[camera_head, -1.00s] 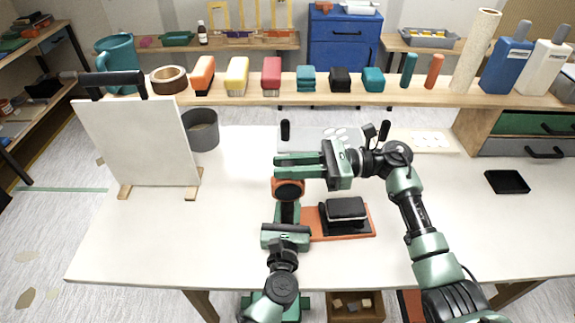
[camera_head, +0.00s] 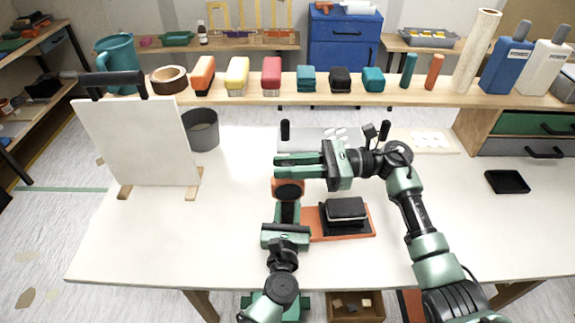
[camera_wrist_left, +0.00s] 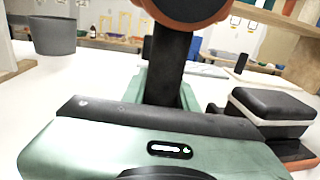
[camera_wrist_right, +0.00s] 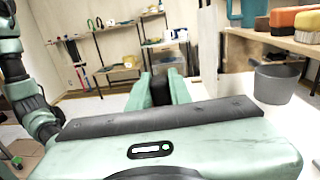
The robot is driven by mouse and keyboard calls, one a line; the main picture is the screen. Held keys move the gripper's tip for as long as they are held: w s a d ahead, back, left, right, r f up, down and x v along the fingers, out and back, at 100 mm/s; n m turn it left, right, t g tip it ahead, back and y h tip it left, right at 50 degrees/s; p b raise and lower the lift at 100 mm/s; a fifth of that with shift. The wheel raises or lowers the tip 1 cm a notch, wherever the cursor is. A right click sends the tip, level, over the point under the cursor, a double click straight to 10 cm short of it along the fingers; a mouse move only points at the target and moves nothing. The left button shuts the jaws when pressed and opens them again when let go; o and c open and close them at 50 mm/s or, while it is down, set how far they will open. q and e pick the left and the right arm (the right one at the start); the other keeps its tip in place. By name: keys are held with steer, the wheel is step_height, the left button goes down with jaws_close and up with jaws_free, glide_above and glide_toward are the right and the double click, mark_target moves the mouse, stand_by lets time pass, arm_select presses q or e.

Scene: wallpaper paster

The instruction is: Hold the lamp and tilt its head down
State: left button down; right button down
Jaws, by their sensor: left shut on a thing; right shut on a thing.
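The lamp has an orange round head with a dark face (camera_head: 288,189) and a dark stem; in the left wrist view the stem (camera_wrist_left: 172,65) stands upright with the orange head (camera_wrist_left: 188,8) above it. My left gripper (camera_head: 287,213) is shut on the dark stem below the head. My right gripper (camera_head: 281,166) reaches in from the right and is shut at the top of the lamp, just above the head. In the right wrist view a dark part (camera_wrist_right: 160,90) sits between its fingers. The lamp's base is hidden.
A black block on an orange board (camera_head: 345,221) lies close right of the lamp. A white panel on wooden feet (camera_head: 140,140) and a grey bucket (camera_head: 203,130) stand left. A shelf with several coloured tools (camera_head: 430,97) runs behind. The left table front is clear.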

arm_select(q)
steer(key=shift+f, duration=0.35)
arm_select(e)
steer(key=shift+s+f, duration=0.1)
arm_select(q)
steer(key=shift+a, duration=0.1)
arm_select(e)
steer(key=shift+s+d+f+n, duration=0.15)
steer(key=shift+s+n, duration=0.45)
steer(key=shift+n, duration=0.7)
steer(key=shift+s+f+n, duration=0.2)
steer(key=shift+s+n, duration=0.4)
steer(key=shift+n, duration=0.7)
steer(key=shift+s+d+f+n, duration=0.15)
steer(key=shift+s+n, duration=0.45)
steer(key=shift+n, duration=0.7)
steer(key=shift+a, duration=0.1)
steer(key=c, duration=1.3)
jaws_free()
glide_toward(290, 184)
steer(key=shift+s+d+r, duration=0.95)
steer(key=shift+r, duration=0.15)
